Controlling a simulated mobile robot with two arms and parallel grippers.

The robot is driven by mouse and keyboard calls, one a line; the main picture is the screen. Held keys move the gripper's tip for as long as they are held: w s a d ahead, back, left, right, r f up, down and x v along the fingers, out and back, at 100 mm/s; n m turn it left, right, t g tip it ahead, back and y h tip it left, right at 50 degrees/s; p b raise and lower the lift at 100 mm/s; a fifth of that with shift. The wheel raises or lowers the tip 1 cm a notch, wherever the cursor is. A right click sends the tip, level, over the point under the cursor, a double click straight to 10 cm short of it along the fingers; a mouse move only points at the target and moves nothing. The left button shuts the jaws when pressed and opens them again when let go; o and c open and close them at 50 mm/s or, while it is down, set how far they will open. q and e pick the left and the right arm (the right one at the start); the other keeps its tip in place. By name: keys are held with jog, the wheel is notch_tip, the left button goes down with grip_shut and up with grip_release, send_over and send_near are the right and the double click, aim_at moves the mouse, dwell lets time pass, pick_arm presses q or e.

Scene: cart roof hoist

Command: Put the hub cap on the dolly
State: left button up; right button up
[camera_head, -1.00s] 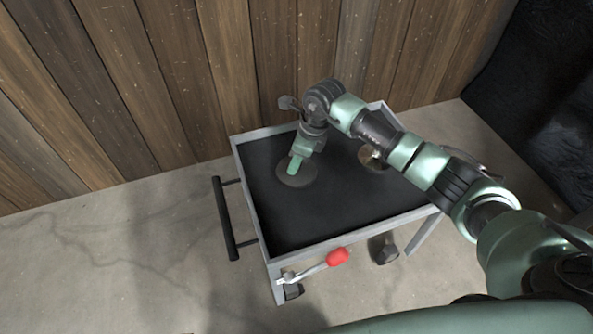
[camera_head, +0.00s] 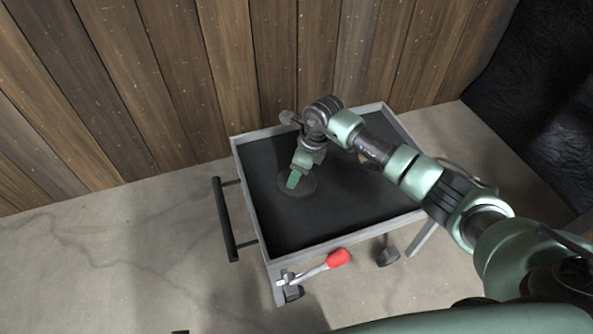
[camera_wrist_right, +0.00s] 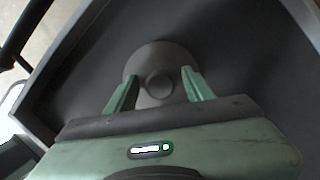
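The hub cap (camera_head: 311,187) is a dark grey disc lying on the black tray of the dolly (camera_head: 330,225), left of the tray's middle. The right wrist view shows the hub cap (camera_wrist_right: 158,55) with a round raised centre. My right gripper (camera_head: 292,183) points down at it. In the wrist view my right gripper (camera_wrist_right: 159,75) is open, with one finger on each side of the raised centre and a gap to it. The fingers hide part of the disc. My left gripper is out of view.
The dolly has a raised metal rim, a black push handle (camera_head: 225,218) on the left and a lever with a red knob (camera_head: 338,258) in front. A plank wall (camera_head: 150,80) stands close behind. The tray's front half is clear.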

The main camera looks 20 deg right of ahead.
aim_at(307, 182)
jog(key=shift+r, duration=0.15)
pick_arm(q)
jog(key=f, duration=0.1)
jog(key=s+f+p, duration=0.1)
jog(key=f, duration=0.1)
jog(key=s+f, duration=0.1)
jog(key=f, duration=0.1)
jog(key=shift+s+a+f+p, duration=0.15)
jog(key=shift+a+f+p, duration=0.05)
jog(key=shift+p, duration=0.15)
pick_arm(e)
jog(key=v, duration=1.2)
